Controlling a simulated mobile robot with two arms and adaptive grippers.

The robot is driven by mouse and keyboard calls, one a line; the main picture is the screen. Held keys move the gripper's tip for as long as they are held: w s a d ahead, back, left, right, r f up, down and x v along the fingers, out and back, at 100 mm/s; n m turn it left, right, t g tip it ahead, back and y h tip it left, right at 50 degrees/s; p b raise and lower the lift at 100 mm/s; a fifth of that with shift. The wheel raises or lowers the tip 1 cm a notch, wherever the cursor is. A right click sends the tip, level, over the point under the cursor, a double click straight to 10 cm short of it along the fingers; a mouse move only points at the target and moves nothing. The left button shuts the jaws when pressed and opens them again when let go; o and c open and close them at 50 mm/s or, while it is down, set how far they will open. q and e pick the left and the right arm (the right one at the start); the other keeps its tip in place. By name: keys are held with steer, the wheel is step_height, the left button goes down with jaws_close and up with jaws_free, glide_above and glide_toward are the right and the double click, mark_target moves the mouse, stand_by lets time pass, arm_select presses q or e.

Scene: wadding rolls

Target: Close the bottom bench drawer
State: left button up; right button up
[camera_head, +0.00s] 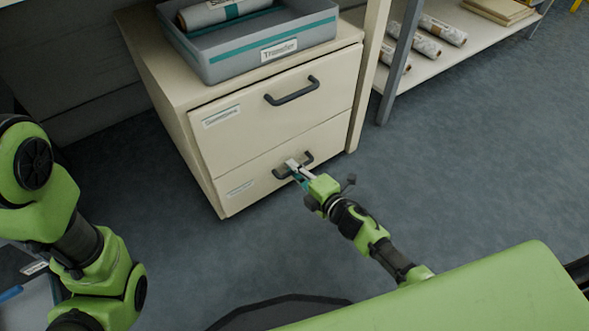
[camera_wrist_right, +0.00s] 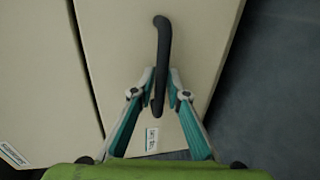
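The bottom drawer (camera_head: 262,178) is the lower cream front of the bench cabinet, with a dark bar handle (camera_head: 308,158) and a small label. Its front looks flush or nearly flush with the upper drawer (camera_head: 240,128); a small gap is hard to judge. My right gripper (camera_head: 292,167) is at the bottom drawer's handle. In the right wrist view, the right gripper's fingertips (camera_wrist_right: 160,78) sit on both sides of the handle (camera_wrist_right: 163,45), closed against it near one end. My left arm shows at the left, but its gripper is out of frame.
A grey tray (camera_head: 210,68) labelled Transfer, holding a roll, stands on the cabinet top. A shelf (camera_head: 440,62) with several wrapped rolls stands at the right behind a grey post (camera_head: 398,70). The blue-grey floor (camera_head: 470,170) in front and to the right is clear.

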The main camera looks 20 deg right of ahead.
steer(key=shift+r, duration=0.1)
steer(key=v, duration=1.2)
steer(key=shift+a, duration=0.1)
